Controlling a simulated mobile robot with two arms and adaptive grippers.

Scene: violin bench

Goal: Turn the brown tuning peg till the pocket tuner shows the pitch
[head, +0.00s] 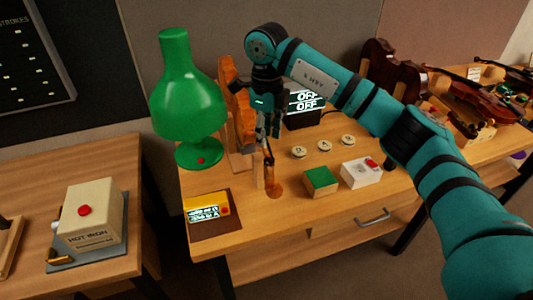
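My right gripper (268,132) points down over the bench, beside an upright orange-brown wooden piece (233,95). Its fingers look close together, but the picture is too small to tell whether they are shut on anything. Just below the fingertips is a thin dark upright piece, with a small glossy brown object (274,189) on the bench beneath it. I cannot tell for sure which part is the brown tuning peg. A yellow device with a lit screen (208,212), likely the pocket tuner, lies at the front left; its text is unreadable. My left gripper is not in view.
A green lamp (188,105) stands left of the gripper. A black display reading OFF (304,108) is behind it. Round buttons (324,145), a green block (321,181) and a white switch box (361,173) lie right. A hot iron box (93,212) sits on the left table.

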